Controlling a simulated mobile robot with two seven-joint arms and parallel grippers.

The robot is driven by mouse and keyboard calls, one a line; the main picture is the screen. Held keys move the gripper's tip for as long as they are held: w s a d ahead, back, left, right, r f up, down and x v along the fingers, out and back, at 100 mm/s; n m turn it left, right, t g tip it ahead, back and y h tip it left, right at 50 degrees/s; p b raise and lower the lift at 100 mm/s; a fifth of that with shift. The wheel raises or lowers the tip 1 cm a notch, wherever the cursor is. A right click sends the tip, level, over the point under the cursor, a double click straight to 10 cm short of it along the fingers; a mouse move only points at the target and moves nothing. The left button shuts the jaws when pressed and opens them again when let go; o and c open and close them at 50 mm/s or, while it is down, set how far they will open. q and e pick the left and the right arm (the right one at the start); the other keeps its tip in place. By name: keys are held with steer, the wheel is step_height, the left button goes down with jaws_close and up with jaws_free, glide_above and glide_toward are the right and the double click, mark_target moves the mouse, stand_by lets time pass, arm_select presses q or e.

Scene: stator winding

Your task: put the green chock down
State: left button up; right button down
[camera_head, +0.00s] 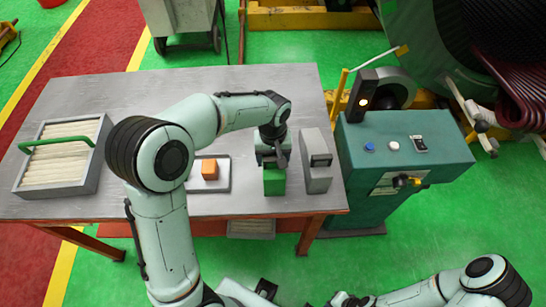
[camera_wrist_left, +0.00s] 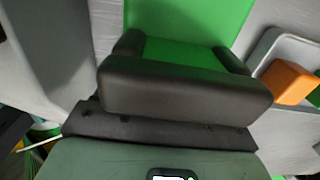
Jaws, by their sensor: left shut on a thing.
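The green chock (camera_head: 274,181) is near the front right of the metal table (camera_head: 90,103), between a white tray and a grey box. My left gripper (camera_head: 272,160) comes down over it from above and is shut on it. In the left wrist view the green chock (camera_wrist_left: 190,22) sits between the dark fingers (camera_wrist_left: 185,75). I cannot tell whether its underside touches the table. My right arm shows at the lower right of the head view, but its gripper cannot be made out.
A white tray (camera_head: 222,186) with an orange block (camera_head: 209,170) lies left of the chock. A grey box (camera_head: 316,160) stands close on its right. A slatted box with a green handle (camera_head: 60,160) is at the table's left. A teal control cabinet (camera_head: 400,150) stands beyond the right edge.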

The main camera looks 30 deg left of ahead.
arm_select(q)
steer(key=shift+f, duration=0.1)
steer(key=o, duration=1.7)
steer(key=shift+c, duration=0.2)
arm_select(e)
steer(key=shift+s, duration=0.1)
arm_select(q)
steer(key=shift+r, duration=0.3)
step_height(320, 180, up, 12)
steer(key=shift+f+p, duration=0.15)
steer(key=shift+p, duration=0.6)
arm_select(e)
steer(key=shift+w+r, duration=0.75)
steer(key=shift+r, duration=0.2)
